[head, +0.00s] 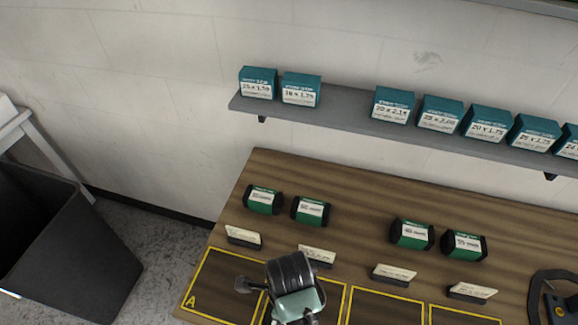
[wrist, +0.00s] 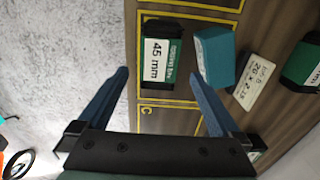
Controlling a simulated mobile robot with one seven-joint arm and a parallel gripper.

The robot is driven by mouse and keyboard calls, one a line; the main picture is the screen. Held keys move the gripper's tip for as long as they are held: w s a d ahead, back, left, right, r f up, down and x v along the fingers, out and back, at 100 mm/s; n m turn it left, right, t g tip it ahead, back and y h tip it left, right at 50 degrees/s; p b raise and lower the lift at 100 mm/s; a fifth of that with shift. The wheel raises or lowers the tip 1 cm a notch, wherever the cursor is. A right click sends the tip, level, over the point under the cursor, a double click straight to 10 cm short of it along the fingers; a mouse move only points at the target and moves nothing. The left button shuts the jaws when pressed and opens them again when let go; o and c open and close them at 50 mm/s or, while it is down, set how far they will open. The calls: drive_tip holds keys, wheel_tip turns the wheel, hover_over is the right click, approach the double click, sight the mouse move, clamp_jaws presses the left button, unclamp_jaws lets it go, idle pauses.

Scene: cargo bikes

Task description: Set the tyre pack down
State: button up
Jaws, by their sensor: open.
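A black-and-green tyre pack (wrist: 168,55) labelled 45 mm lies flat inside a yellow-outlined bay, beside the bay marked C, in the wrist view. My gripper (wrist: 158,76) is open, its blue fingers spread on either side of the pack's near end with gaps between. The pack appears free of the fingers. A teal box (wrist: 215,52) stands close to its right, at the bay's far edge. In the head view my wrist (head: 292,275) hides this pack and box.
The workbench (head: 350,205) holds several other green packs (head: 412,232) in a row behind small cards (head: 395,273). A grey shelf (head: 345,104) above carries teal boxes (head: 393,104). A dark bin (head: 75,240) stands left. A black ring-shaped object (head: 553,298) is at right.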

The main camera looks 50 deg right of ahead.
drive_tip(key=w+a+r+n+t+h, duration=0.1)
drive_tip(key=w+r+n+t, duration=0.35)
drive_tip(key=w+r, duration=0.5)
drive_tip(key=w+a+r+n+t+h, duration=0.15)
drive_tip(key=w+r+n+t, duration=0.4)
drive_tip(key=r, duration=0.75)
drive_tip(key=w+r+n+t+h, duration=0.25)
drive_tip(key=w+r+n, duration=0.25)
drive_tip(key=w+r, duration=0.5)
drive_tip(key=s+a+r+n+t+y, duration=0.1)
drive_tip(key=a+r+n+t, duration=0.35)
drive_tip(key=r, duration=0.75)
drive_tip(key=s+a+r+n+t+y, duration=0.1)
drive_tip(key=a+r+n+t, duration=0.35)
drive_tip(key=r, duration=0.85)
drive_tip(key=s+a+r+n+t+y, duration=0.1)
drive_tip(key=s+a+r+n+t, duration=0.1)
drive_tip(key=s+r, duration=0.3)
drive_tip(key=s+a+r+n+t+y, duration=0.1)
drive_tip(key=s+a+r+n+t, duration=0.2)
drive_tip(key=r, duration=0.5)
drive_tip(key=shift+s+a+n+t+y, duration=0.4)
drive_tip(key=shift+s+n, duration=0.5)
drive_tip(key=shift+n, duration=0.3)
